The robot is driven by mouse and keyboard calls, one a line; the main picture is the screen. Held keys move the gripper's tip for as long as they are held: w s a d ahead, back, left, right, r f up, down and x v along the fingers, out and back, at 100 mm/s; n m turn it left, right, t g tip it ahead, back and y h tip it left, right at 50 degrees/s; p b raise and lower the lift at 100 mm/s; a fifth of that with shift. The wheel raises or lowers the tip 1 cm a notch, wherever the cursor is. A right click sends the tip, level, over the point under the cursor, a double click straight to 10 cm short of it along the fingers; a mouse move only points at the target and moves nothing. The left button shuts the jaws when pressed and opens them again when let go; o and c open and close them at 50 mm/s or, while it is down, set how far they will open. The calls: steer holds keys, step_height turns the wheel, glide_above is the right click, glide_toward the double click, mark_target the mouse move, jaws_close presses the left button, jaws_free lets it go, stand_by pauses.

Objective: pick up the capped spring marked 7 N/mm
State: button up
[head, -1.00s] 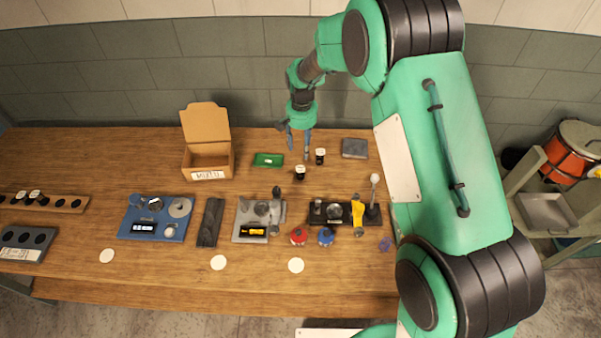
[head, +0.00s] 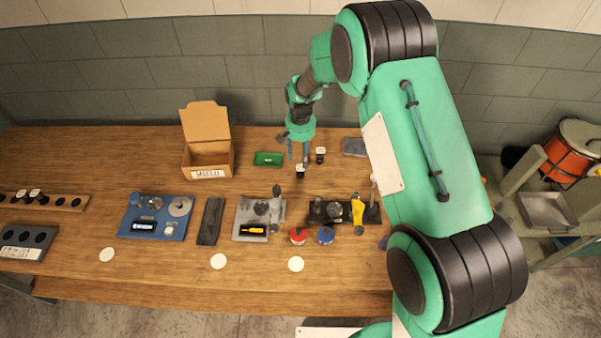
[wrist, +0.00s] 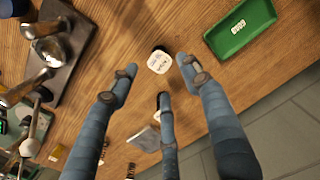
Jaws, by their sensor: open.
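Two dark capped springs with pale tops stand on the wooden bench in the head view: a nearer one (head: 300,172) and one farther back to the right (head: 320,155). My gripper (head: 299,160) is open, with its fingers pointing down close to the nearer spring. In the wrist view a white cap (wrist: 159,62) with small dark print lies between the spread fingertips of my gripper (wrist: 158,78). The print is too small to read surely. No finger visibly grips the cap. The other spring is not clearly seen there.
A green tray (head: 268,159) and an open cardboard box (head: 207,155) stand to the left. A grey block (head: 354,147) is at the right. Blue (head: 155,218), grey (head: 258,219) and black (head: 343,212) devices stand nearer the front.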

mark_target(300, 168)
steer(key=shift+f, duration=1.55)
steer(key=shift+s+f, duration=0.1)
steer(key=shift+f, duration=2.5)
steer(key=c, duration=1.1)
